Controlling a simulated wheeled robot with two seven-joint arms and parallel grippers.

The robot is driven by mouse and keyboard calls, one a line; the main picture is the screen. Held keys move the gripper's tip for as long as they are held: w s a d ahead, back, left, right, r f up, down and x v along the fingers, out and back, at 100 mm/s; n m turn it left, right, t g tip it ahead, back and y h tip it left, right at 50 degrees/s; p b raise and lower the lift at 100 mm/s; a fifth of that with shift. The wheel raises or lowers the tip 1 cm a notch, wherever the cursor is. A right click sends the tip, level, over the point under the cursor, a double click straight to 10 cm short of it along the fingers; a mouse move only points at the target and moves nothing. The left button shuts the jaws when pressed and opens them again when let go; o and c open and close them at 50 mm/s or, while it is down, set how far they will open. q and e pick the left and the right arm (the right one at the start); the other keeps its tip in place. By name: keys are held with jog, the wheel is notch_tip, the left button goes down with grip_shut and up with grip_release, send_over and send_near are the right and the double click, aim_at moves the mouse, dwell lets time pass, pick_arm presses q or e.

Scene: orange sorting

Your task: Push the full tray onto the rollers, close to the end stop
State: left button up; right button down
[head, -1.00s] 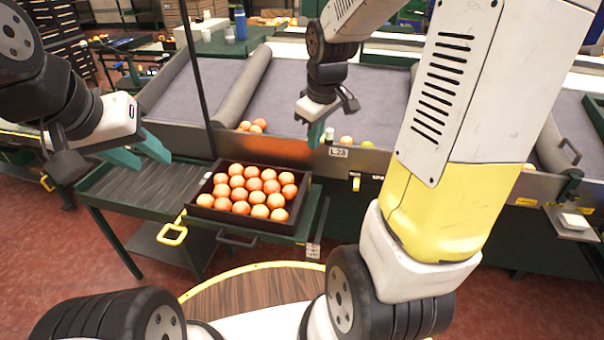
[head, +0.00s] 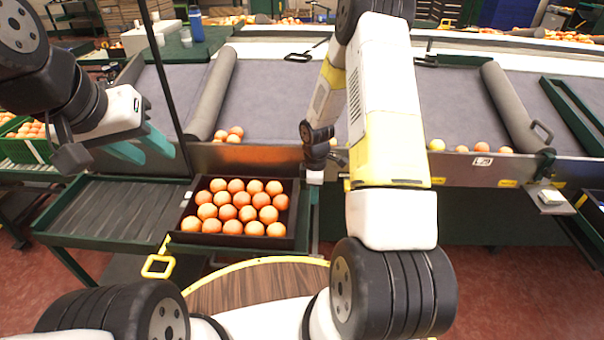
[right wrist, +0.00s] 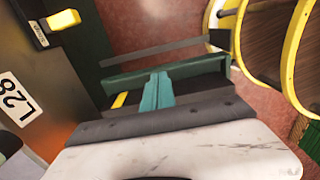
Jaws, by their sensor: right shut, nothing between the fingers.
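The dark tray (head: 186,232) holds several rows of oranges and stands on the right part of the green-framed stand. The grey rollers (head: 115,207) lie bare to its left, with a green rim (head: 48,212) at their far left end. My left gripper (head: 150,150) is open and empty above the back of the rollers. My right wrist is just right of the tray's back right corner in the head view; its fingers are hidden there. In the right wrist view my right gripper (right wrist: 157,90) is shut and empty, with its teal fingertips over the stand's green edge (right wrist: 170,73).
The sorting bench with grey lanes runs behind the stand; a few oranges (head: 228,135) rest at its front edge. A yellow handle (head: 157,266) sticks out in front of the stand. A label plate (right wrist: 18,98) is beside my right gripper.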

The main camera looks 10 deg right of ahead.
jog(key=a+f, duration=0.1)
jog(key=f, duration=0.1)
jog(key=a+f, duration=0.1)
jog(key=f, duration=0.1)
jog(key=w+a+f, duration=0.1)
jog(key=f, duration=0.1)
jog(key=shift+a, duration=0.4)
